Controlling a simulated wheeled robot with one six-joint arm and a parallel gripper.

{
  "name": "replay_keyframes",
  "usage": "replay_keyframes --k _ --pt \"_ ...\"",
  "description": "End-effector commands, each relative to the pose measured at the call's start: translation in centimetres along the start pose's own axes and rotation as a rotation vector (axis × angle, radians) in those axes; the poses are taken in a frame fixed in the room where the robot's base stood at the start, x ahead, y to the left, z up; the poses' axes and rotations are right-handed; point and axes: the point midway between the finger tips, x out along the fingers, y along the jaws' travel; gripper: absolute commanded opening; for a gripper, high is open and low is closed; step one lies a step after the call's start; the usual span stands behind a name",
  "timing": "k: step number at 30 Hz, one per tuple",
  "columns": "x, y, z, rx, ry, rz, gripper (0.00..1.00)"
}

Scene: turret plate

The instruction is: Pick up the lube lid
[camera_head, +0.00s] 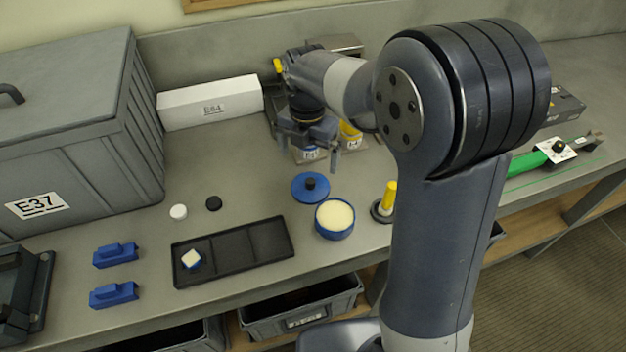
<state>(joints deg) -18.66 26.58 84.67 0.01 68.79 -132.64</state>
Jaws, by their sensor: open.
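The lube lid looks to be the blue disc with a dark knob (310,187), lying flat on the grey bench. A round blue tub with pale yellow contents (334,218) stands open just in front of it. My gripper (322,158) is above and behind the lid, pointing down, with its two fingers spread and nothing seen between them. The gripper looks apart from the lid. The arm hides part of the bench to the right.
Containers (350,133) stand close behind my gripper. A yellow-handled item (388,200) stands right of the tub. A white box (210,102) and grey crate (70,130) are at the back left.

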Motion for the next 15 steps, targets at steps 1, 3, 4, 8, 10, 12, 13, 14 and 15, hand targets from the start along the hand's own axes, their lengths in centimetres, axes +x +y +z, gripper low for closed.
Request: replay_keyframes --k 1,3,4,8,10,12,13,14,15 --pt "0.9 -0.1 -0.1 0.001 0.003 -0.003 1.00" --pt "1.9 -0.1 0.0 0.002 0.002 -0.003 1.00" --pt "2.3 -0.1 0.0 0.002 0.002 -0.003 1.00" --pt "3.3 -0.1 0.0 0.003 0.001 -0.001 1.00" --pt "3.7 -0.2 0.0 0.003 0.001 -0.001 1.00" --pt "4.5 -0.3 0.0 0.004 0.002 -0.003 1.00" --pt "5.0 -0.4 -0.1 0.004 0.004 -0.004 1.00" --pt "5.4 -0.5 -0.1 0.004 0.003 -0.004 1.00" --pt "6.0 -0.5 -0.1 0.004 0.003 -0.004 1.00"
